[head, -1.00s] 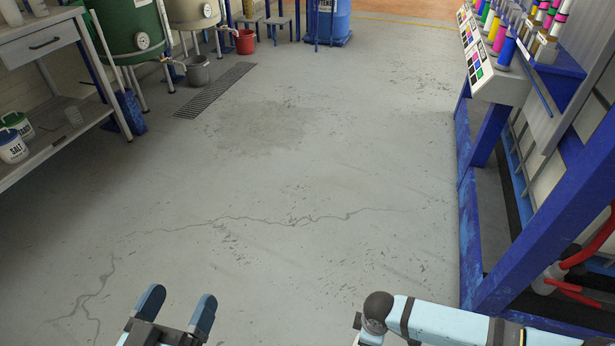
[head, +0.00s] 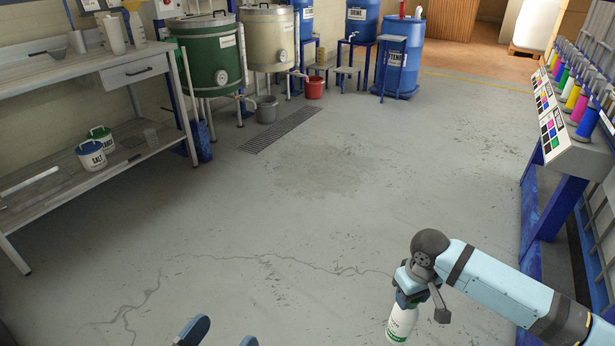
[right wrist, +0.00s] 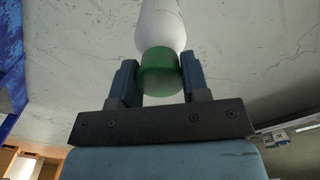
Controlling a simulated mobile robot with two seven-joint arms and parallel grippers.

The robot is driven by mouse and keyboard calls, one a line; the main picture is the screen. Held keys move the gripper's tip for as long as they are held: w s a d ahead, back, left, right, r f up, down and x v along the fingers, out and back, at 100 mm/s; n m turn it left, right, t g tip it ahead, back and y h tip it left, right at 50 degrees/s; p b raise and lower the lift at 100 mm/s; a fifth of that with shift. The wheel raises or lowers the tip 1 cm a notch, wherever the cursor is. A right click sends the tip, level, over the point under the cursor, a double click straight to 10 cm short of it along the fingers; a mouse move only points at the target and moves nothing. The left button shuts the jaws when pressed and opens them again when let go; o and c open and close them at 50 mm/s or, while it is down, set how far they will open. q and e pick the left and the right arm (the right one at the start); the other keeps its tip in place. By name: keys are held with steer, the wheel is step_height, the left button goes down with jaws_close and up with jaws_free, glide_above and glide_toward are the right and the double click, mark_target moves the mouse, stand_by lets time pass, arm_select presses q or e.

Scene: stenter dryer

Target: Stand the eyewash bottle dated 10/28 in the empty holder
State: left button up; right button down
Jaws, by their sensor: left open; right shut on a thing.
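My right gripper (head: 409,300) is shut on a white bottle (head: 401,324) with green print, low at the right of the head view. In the right wrist view my right gripper (right wrist: 159,75) grips the bottle's green cap (right wrist: 158,76), and the white body (right wrist: 160,25) extends beyond the fingers. The date on the bottle cannot be read. My left gripper (head: 222,332) is open and empty at the bottom edge of the head view, only its fingertips showing. No holder can be made out.
A grey workbench (head: 100,62) with salt tubs (head: 92,155) on its lower shelf stands at the left. Green (head: 210,58) and cream vats stand at the back. A thread rack on a blue frame (head: 555,205) lines the right. The middle floor is clear.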

steer(key=w+r+m+p, duration=0.1)
steer(key=w+r+m, duration=0.1)
steer(key=r, duration=0.6)
steer(key=w+r+m, duration=0.2)
steer(key=r, duration=0.7)
arm_select(q)
steer(key=s+a+r+g+y+p, duration=0.4)
steer(key=a+r+p, duration=0.3)
steer(key=p, duration=2.7)
steer(key=shift+s+r+g+y, duration=0.15)
steer(key=shift+r+g+y, duration=0.15)
steer(key=shift+r+g, duration=0.45)
arm_select(e)
steer(key=s+r, duration=0.3)
steer(key=r, duration=0.7)
steer(key=s+r, duration=0.3)
steer(key=r, duration=0.7)
steer(key=s+r, duration=0.4)
steer(key=r, duration=0.5)
steer(key=shift+d+r, duration=0.2)
steer(key=shift+r, duration=0.2)
arm_select(q)
steer(key=shift+f, duration=0.15)
arm_select(e)
steer(key=shift+f, duration=0.1)
